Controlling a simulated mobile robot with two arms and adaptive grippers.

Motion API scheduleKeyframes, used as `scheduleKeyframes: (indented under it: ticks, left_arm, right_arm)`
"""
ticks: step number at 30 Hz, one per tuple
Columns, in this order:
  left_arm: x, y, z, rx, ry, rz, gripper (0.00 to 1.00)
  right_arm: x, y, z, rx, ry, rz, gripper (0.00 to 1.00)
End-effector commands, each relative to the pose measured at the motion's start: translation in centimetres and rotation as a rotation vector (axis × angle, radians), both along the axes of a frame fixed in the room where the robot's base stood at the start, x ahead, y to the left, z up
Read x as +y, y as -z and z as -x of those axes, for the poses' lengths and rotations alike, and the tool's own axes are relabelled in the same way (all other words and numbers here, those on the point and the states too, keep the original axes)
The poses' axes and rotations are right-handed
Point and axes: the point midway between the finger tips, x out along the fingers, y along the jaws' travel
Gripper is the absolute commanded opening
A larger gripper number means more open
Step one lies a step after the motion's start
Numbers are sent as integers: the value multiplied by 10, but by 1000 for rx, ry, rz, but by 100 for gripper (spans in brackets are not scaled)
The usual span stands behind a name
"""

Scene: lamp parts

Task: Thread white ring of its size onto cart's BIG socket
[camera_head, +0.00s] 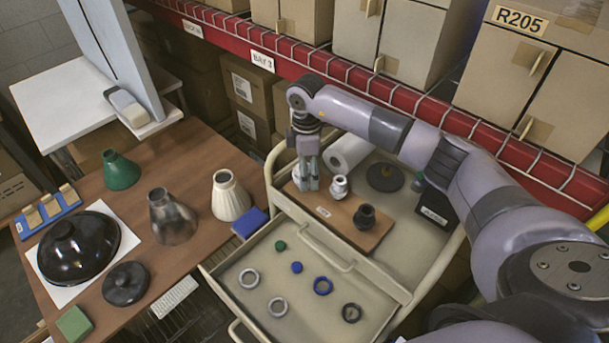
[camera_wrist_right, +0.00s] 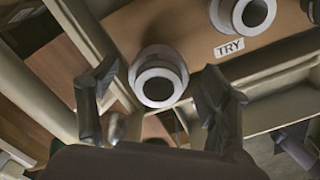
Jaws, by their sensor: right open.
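My right gripper (camera_head: 306,183) points down at the left end of a brown board on the cart top. In the right wrist view the open gripper (camera_wrist_right: 155,95) has one finger on each side of a pale socket (camera_wrist_right: 158,76) with a dark hole, apart from both. I cannot tell whether a ring sits around it. A second pale socket (camera_head: 339,187) stands beside the gripper and shows in the wrist view (camera_wrist_right: 243,14). A black socket (camera_head: 364,216) stands further right. Two whitish rings, one upper (camera_head: 249,278) and one lower (camera_head: 277,307), lie in the open drawer. My left gripper is out of view.
A paper roll (camera_head: 347,153) and a black box (camera_head: 435,207) stand on the cart. Lampshades stand on the left table (camera_head: 195,265).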

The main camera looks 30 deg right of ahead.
Motion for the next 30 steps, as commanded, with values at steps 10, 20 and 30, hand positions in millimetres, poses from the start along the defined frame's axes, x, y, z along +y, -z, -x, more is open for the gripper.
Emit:
scheduleKeyframes:
  ticks: [10,20,30]
  left_arm:
    - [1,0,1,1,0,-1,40]
    - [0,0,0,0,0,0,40]
    - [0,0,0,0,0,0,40]
  right_arm:
    - [0,-12,-1,-4,-1,0,72]
    - [0,-79,-1,-5,-1,0,72]
    - [0,-119,0,-1,-1,0,72]
